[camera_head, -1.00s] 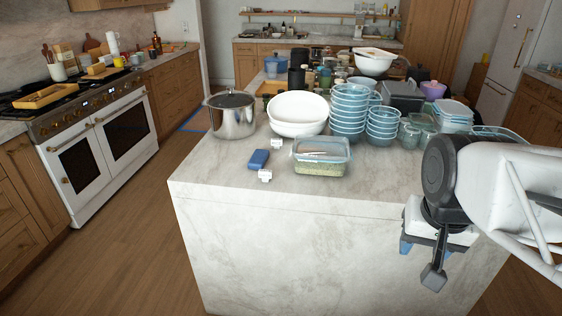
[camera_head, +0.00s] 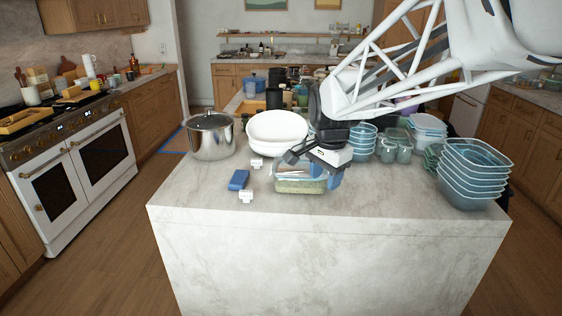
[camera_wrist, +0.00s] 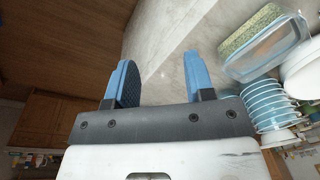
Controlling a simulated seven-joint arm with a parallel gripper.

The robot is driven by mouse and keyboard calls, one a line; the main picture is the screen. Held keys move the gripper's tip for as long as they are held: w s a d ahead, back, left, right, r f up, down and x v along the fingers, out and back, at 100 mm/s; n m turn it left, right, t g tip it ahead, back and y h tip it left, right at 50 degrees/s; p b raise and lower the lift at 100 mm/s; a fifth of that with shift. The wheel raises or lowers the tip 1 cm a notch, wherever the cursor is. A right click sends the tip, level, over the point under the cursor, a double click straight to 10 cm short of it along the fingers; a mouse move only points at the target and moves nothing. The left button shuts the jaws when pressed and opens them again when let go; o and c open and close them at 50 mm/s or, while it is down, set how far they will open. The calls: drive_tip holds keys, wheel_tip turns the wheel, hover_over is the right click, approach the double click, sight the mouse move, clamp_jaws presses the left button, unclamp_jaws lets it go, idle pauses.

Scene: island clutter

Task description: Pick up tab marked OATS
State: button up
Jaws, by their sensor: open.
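Two small white tabs stand on the island top in the head view. One tab (camera_head: 246,197) is near the front, by the blue block; the other tab (camera_head: 257,163) is farther back. Their lettering is too small to read, so I cannot tell which is marked OATS. A clear lidded container (camera_head: 300,186) with grainy contents sits to their right; it also shows in the wrist view (camera_wrist: 262,48). My gripper (camera_head: 314,170) is over or near this container, right of both tabs. Its blue fingers (camera_wrist: 160,75) are apart and empty. No tab shows in the wrist view.
A blue block (camera_head: 239,180) lies between the tabs. A steel pot (camera_head: 211,138), white bowls (camera_head: 277,130) and stacked blue containers (camera_head: 362,140) stand behind. Another container stack (camera_head: 474,175) is at the right edge. The island's front strip (camera_head: 330,215) is clear.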

drive_tip(key=w+a+f+m, duration=0.4)
drive_tip(key=w+a+f, duration=0.1)
drive_tip(key=w+a, duration=0.75)
drive_tip(key=m+g, duration=0.1)
drive_tip(key=m, duration=0.4)
hover_over(246, 191)
wheel_tip(246, 191, down, 9)
drive_tip(key=shift+s+r, duration=0.1)
drive_tip(key=shift+f, duration=1.4)
drive_tip(key=shift+f, duration=0.1)
drive_tip(key=shift+f, duration=2.45)
drive_tip(key=shift+c, duration=0.5)
